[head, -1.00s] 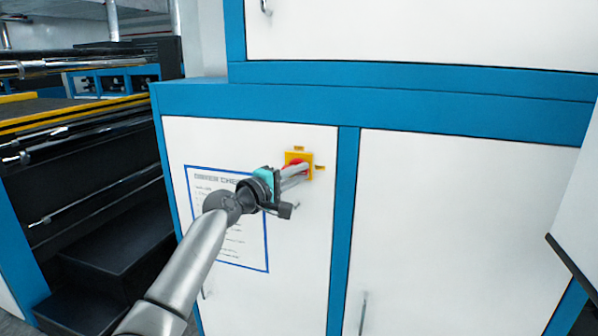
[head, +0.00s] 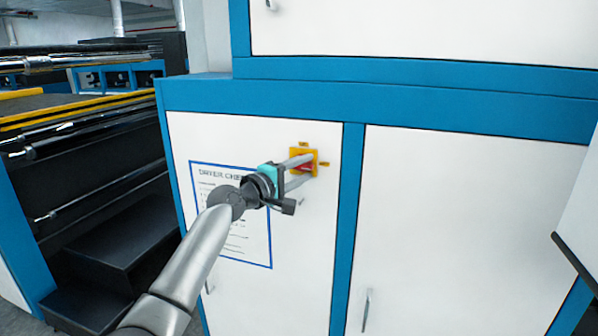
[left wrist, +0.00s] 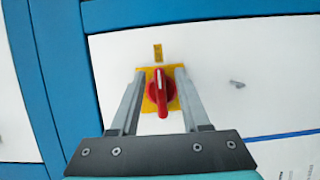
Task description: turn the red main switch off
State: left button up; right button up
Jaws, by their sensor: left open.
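The red main switch (head: 304,167) sits on a yellow plate (head: 318,157) on the white cabinet door. In the left wrist view the red knob (left wrist: 161,91) shows clearly, its grip bar upright in that picture. My left gripper (head: 306,168) is at the switch and open, one finger above and one below the knob in the head view. In the left wrist view the fingers stand on either side of the knob, with visible gaps. They partly cover the yellow plate. My right gripper is not in view.
A blue-framed printed sheet (head: 243,245) is on the door, partly behind my left arm. Blue cabinet posts (head: 347,230) frame the doors. Dark roller machinery (head: 90,190) stands at the left.

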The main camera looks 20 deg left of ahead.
pick_arm(q)
jog(key=shift+s, duration=0.1)
jog(key=b+v, duration=0.1)
jog(key=v, duration=1.4)
jog(key=shift+b, duration=0.35)
jog(key=shift+a, duration=0.1)
